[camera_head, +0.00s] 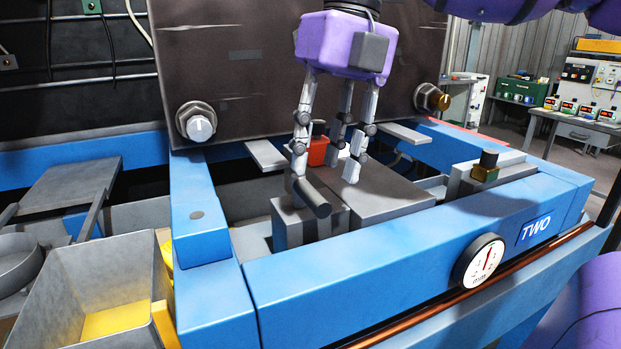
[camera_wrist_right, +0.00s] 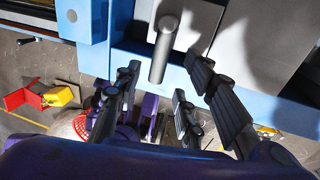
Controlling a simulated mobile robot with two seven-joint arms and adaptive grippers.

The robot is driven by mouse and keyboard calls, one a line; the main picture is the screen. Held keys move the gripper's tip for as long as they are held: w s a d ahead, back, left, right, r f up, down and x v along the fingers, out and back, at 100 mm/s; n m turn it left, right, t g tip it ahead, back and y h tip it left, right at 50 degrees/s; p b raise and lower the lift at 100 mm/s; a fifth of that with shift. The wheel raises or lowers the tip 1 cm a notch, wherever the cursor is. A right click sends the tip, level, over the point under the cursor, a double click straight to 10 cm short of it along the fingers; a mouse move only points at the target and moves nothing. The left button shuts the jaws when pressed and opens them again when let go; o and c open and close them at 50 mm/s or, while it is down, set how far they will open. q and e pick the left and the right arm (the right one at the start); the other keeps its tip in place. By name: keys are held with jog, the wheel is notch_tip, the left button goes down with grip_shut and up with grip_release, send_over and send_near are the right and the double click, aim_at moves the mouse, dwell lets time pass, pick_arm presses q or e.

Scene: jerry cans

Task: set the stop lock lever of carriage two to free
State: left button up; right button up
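The stop lock lever looks like a dark grey cylindrical handle (camera_head: 312,196) on a grey block (camera_head: 300,227) inside the blue frame of carriage two. The frame bears a blue "TWO" plate (camera_head: 535,229). My right gripper (camera_head: 325,172), with a purple body and grey jointed fingers, points down over the lever. One finger overlaps the handle in the head view; contact cannot be told. In the right wrist view the handle (camera_wrist_right: 164,48) shows between the spread fingers (camera_wrist_right: 165,72), with gaps on both sides. The gripper is open. My left gripper is out of view.
A white dial gauge (camera_head: 480,260) sits on the front rail. A red block (camera_head: 317,151) is behind the fingers. A large dark panel (camera_head: 260,60) stands close behind the gripper. A grey bin (camera_head: 85,285) is at lower left. A brass-and-black fitting (camera_head: 486,168) is at right.

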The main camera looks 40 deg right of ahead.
aim_at(314, 190)
jog(key=f, duration=0.3)
jog(key=shift+w+a+f, duration=0.25)
jog(key=shift+a+f, duration=0.1)
jog(key=shift+f, duration=0.35)
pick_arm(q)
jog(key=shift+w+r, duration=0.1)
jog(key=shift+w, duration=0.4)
pick_arm(e)
grip_shut()
